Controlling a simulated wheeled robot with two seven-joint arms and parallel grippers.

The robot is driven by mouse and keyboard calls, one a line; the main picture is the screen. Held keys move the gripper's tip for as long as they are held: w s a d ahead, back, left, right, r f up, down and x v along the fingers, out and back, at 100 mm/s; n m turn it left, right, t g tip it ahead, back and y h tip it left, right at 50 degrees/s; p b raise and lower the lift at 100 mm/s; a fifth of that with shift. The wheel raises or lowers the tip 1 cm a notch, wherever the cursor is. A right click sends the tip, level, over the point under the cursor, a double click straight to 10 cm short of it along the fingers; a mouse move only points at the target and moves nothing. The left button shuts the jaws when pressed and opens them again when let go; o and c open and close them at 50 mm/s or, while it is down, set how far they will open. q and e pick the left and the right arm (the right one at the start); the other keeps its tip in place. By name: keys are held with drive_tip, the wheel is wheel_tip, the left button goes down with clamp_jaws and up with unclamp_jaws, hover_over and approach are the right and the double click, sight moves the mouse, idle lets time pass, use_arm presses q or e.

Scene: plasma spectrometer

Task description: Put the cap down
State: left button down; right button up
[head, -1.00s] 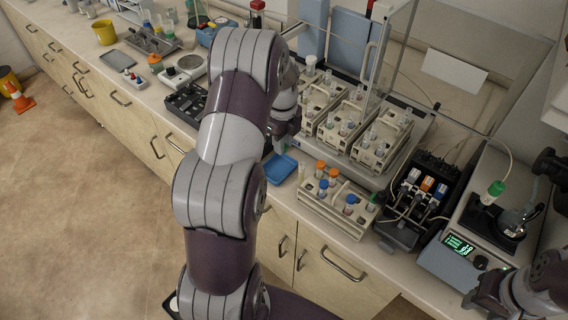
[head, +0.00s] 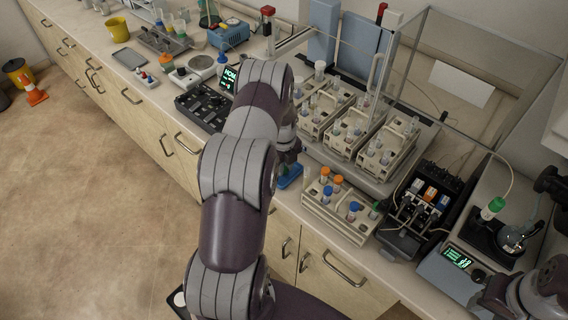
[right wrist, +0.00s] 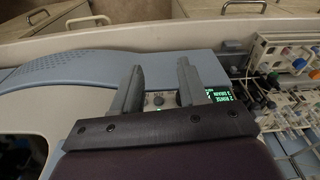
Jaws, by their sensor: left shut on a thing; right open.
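My left gripper (head: 287,158) points down over the small blue tray (head: 290,181) at the counter's front edge. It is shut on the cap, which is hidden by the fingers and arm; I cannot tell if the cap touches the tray. Right of the tray stands a beige rack (head: 340,218) with several tubes, some with orange or blue caps. My right gripper (right wrist: 160,84) is open and empty in the right wrist view, above a grey-blue device; its arm shows at the lower right of the head view.
Beige tube racks (head: 360,135) stand behind the tray. A black keypad device (head: 203,108) is left of my arm. A glass enclosure rises at the back.

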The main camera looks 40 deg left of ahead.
use_arm(q)
drive_tip(key=shift+f, duration=0.1)
drive_tip(key=shift+f+b, duration=0.3)
drive_tip(key=shift+b, duration=0.05)
drive_tip(key=c, duration=1)
unclamp_jaws()
drive_tip(key=shift+r, duration=0.1)
